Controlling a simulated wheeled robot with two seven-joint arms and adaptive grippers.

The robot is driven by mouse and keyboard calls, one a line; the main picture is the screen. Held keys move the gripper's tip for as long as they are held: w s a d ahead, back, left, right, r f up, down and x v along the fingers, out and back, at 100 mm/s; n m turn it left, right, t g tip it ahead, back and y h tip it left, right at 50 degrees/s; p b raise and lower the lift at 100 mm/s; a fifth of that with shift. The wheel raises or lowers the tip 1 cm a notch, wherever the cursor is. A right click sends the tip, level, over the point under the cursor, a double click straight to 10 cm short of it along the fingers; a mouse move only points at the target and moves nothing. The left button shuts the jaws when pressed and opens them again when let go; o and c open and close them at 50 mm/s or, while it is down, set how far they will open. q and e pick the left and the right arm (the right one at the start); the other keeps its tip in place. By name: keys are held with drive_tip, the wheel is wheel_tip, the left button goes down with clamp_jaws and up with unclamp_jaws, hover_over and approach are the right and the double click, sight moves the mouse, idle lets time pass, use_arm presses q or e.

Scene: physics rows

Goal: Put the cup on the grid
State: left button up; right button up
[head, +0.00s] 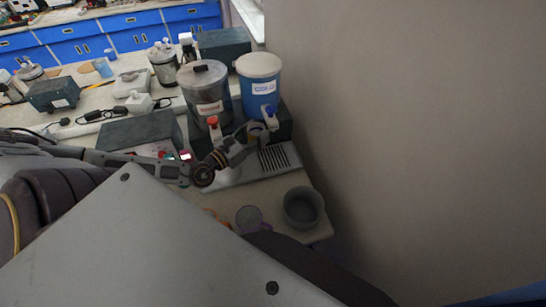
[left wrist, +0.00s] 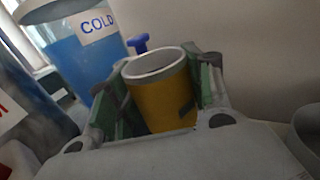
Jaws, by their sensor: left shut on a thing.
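A yellow cup with a pale grey rim (left wrist: 160,95) is held between the green-lined fingers of my left gripper (left wrist: 158,92). In the head view, my left gripper (head: 254,134) is shut on the cup, which is small and partly hidden there. The gripper is in front of the COLD dispenser's blue tap. The slotted grid (head: 274,159) lies just below and to the right of the gripper in that view. The cup appears above the grid's back left part; I cannot tell its height. My right gripper is not in view.
The blue COLD dispenser (head: 259,88) and a clear dispenser with a red tap (head: 206,88) stand behind the grid. A grey bowl (head: 303,208) and a purplish cup (head: 249,219) stand near the counter's front. A wall (head: 420,130) closes off the right side.

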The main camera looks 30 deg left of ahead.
use_arm(q)
drive_tip(key=shift+f, duration=0.1)
drive_tip(key=shift+f+b, duration=0.9)
drive_tip(key=shift+f, duration=0.4)
wheel_tip(320, 180, down, 11)
drive_tip(key=b, duration=0.4)
drive_tip(key=shift+w, duration=0.65)
drive_tip(key=shift+w+d, duration=0.2)
drive_tip(key=shift+w, duration=0.15)
drive_tip(key=shift+x, duration=1)
drive_tip(key=shift+w, duration=0.35)
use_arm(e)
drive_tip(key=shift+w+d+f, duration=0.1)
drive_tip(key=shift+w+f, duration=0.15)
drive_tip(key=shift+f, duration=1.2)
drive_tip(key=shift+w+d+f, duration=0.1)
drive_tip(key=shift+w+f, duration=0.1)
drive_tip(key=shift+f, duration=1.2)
